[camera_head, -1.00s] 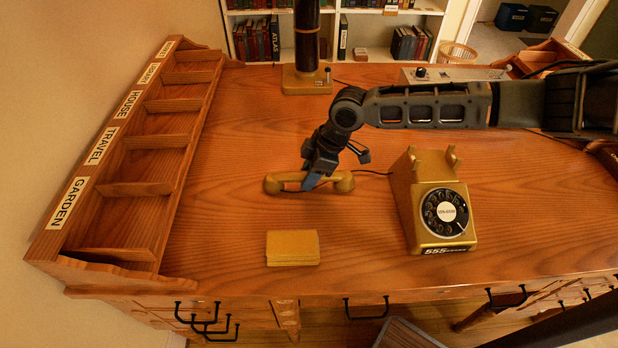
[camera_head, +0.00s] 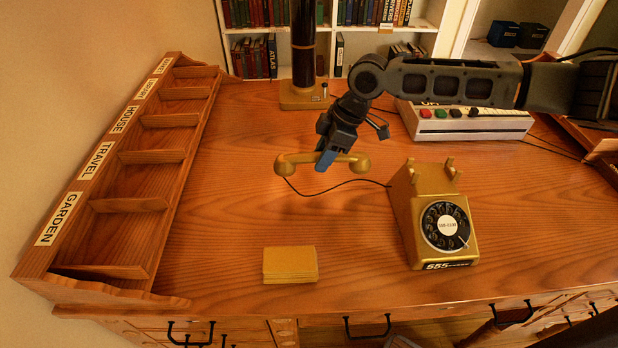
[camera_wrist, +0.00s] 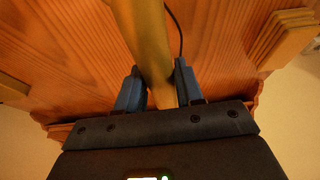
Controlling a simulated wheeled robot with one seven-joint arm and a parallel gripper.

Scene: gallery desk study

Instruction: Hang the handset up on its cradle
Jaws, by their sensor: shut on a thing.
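The gold handset (camera_head: 300,158) is held by my gripper (camera_head: 327,160), whose blue fingers are shut around the middle of its grip. The handset looks raised above the desk, to the left of the phone, with its two ends pointing down. In the wrist view the handset (camera_wrist: 148,40) runs between the blue fingers of my gripper (camera_wrist: 157,88). The gold rotary phone (camera_head: 405,205) stands on the desk, and its cradle (camera_head: 433,172) on top has two prongs and is empty. A dark cord (camera_head: 345,184) runs from the handset to the phone.
A stack of yellowish cards (camera_head: 290,264) lies on the desk in front. A labelled wooden sorter (camera_head: 130,155) lines the left edge. A dark column on a base (camera_head: 304,95) and a box with coloured buttons (camera_head: 470,122) stand behind. The desk between handset and phone is clear.

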